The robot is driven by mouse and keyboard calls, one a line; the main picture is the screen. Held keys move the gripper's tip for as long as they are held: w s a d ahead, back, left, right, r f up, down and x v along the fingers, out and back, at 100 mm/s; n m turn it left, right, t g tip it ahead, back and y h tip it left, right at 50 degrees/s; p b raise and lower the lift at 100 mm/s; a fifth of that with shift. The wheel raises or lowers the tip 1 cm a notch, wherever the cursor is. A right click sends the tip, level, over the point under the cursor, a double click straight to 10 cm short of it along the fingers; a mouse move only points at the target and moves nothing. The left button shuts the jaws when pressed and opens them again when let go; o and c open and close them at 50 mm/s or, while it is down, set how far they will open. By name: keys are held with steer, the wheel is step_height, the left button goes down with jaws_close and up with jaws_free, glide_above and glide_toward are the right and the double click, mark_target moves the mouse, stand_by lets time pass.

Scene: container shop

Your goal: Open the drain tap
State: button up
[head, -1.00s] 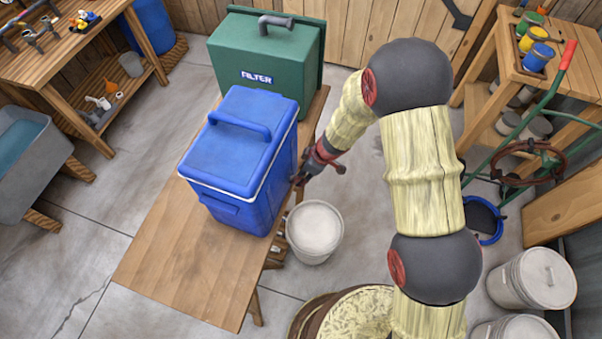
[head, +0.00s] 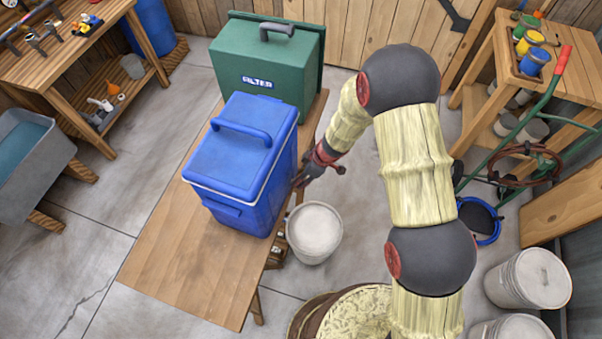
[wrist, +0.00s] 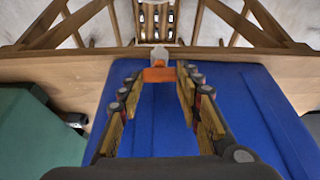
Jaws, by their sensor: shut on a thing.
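A blue cooler box (head: 238,170) with a lid and carry handle stands on a wooden bench. Its blue side also fills much of the wrist view (wrist: 262,110). The drain tap (wrist: 160,56) is a small pale grey fitting with an orange lever (wrist: 160,74), at the cooler's edge in the wrist view. My gripper (head: 299,181) is at the cooler's right side in the head view and hides the tap there. In the wrist view my gripper (wrist: 159,75) has its wooden-faced fingers on both sides of the orange lever and is shut on it.
A green filter box (head: 268,65) stands behind the cooler on the bench (head: 185,255). A pale bucket (head: 314,232) stands on the floor below my gripper. A wooden barrel (head: 345,315) is near the front. The bench's front end is clear.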

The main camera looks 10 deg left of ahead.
steer(key=shift+r+n+g+p, duration=0.2)
steer(key=shift+n+p, duration=0.45)
steer(key=shift+p, duration=1.15)
steer(key=shift+r+n+g+p, duration=0.1)
steer(key=shift+n+g+p, duration=0.4)
steer(key=shift+p, duration=1.3)
steer(key=n+p, duration=0.2)
steer(key=p, duration=0.2)
steer(key=shift+w+f, duration=0.1)
steer(key=shift+f, duration=0.1)
steer(key=shift+f+n+g+p, duration=0.1)
steer(key=shift+n+g+p, duration=0.2)
steer(key=shift+n, duration=0.05)
steer(key=o, duration=1.2)
steer(key=shift+c, duration=0.2)
steer(key=shift+f+b, duration=0.1)
steer(key=shift+b, duration=0.45)
steer(key=m+b, duration=0.1)
steer(key=b, duration=0.2)
steer(key=shift+f+m, duration=0.15)
steer(key=shift+m, duration=0.15)
steer(key=m+t+b, duration=0.1)
steer(key=m+b, duration=0.1)
steer(key=b, duration=0.4)
steer(key=shift+t, duration=0.3)
